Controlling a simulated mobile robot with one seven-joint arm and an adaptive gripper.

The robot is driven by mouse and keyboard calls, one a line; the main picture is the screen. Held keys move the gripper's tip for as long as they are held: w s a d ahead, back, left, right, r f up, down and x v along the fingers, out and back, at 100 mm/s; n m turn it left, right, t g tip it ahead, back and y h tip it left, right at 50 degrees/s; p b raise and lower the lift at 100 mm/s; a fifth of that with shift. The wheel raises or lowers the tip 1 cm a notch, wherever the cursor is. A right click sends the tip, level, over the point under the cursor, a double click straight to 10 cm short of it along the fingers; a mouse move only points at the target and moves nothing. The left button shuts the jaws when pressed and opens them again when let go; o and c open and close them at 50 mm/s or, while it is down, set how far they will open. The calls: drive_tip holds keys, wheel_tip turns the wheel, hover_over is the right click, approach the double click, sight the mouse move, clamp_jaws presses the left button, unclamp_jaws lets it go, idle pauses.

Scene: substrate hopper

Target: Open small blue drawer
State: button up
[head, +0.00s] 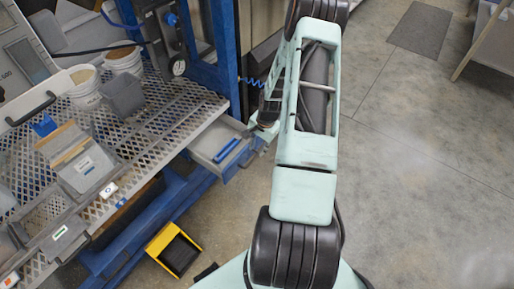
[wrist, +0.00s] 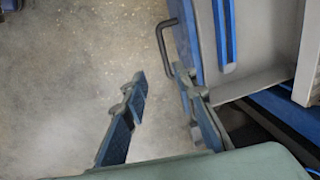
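The small blue drawer (head: 222,150) sticks out from under the perforated worktop in the head view, with a grey inside and blue strips in it. In the wrist view the drawer's blue front (wrist: 190,45) and grey inside are at the upper right. Its dark bar handle (wrist: 161,38) stands out to the left of the front. My gripper (wrist: 160,72) is open, its two fingers apart. The right fingertip is close to the handle's lower end; I cannot tell if they touch. In the head view my gripper is beside the drawer's right end, mostly hidden by my arm.
The perforated worktop (head: 160,112) holds white buckets (head: 124,62), a grey container (head: 122,95) and a grey box (head: 82,165). A blue frame post (head: 224,50) rises behind the drawer. A yellow bin (head: 174,250) is on the floor below.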

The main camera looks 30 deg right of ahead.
drive_tip(key=r, duration=0.1)
drive_tip(key=r+p, duration=0.1)
drive_tip(key=r, duration=0.1)
drive_tip(key=shift+s+d+r+p, duration=0.1)
drive_tip(key=shift+s+p, duration=0.2)
drive_tip(key=shift+p, duration=0.1)
idle(0.4)
wheel_tip(320, 180, up, 12)
drive_tip(key=s, duration=0.2)
drive_tip(key=shift+d, duration=0.4)
